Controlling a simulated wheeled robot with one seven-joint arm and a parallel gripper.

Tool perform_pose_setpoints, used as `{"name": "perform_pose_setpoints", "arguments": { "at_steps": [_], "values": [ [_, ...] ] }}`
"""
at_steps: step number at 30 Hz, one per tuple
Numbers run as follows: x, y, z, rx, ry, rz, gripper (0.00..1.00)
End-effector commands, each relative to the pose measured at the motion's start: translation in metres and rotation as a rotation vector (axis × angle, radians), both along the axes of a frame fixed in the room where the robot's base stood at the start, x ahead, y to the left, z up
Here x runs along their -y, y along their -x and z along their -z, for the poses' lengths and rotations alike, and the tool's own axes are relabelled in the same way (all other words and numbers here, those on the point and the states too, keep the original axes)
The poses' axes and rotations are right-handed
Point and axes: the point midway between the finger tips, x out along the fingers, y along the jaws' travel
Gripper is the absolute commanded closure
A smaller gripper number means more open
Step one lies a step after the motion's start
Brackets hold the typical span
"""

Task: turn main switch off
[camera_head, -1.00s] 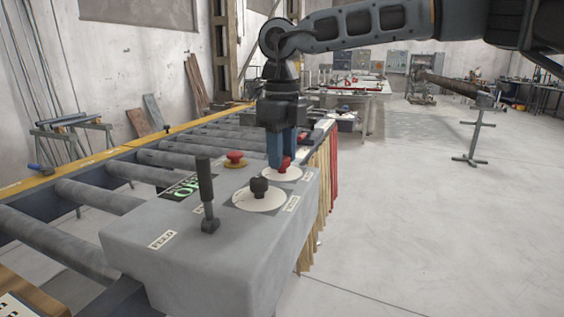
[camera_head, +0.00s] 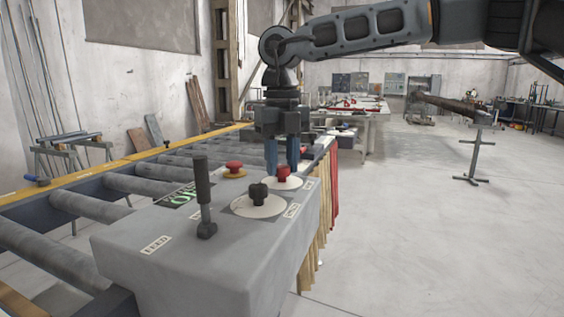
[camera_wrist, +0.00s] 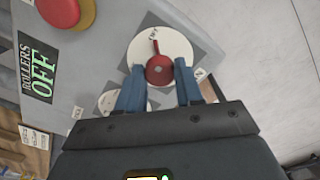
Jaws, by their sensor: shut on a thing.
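The red rotary switch (camera_head: 283,173), which I take to be the main switch, sits on a white round dial at the far right corner of the grey control box (camera_head: 175,262).
A black knob (camera_head: 259,193) on a larger dial and a black lever (camera_head: 204,195) stand nearer on the box. A red mushroom button (camera_head: 234,167) is to the left. A green-lit "ROLLERS OFF" display (camera_wrist: 40,72) is beside it. Rollers (camera_head: 150,189) run along the left.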

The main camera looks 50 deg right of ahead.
Motion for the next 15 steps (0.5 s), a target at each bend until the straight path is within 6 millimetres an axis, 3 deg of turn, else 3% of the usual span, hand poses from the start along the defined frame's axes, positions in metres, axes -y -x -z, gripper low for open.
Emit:
{"name": "perform_pose_setpoints", "arguments": {
  "at_steps": [9, 10, 15],
  "values": [
    [0.0000, -0.0005, -0.0008, 0.002, 0.000, 0.002, 0.95],
    [0.0000, -0.0004, -0.0008, 0.002, 0.000, 0.002, 0.62],
    [0.0000, -0.0003, -0.0005, 0.001, 0.000, 0.001, 0.45]
  ]
}}
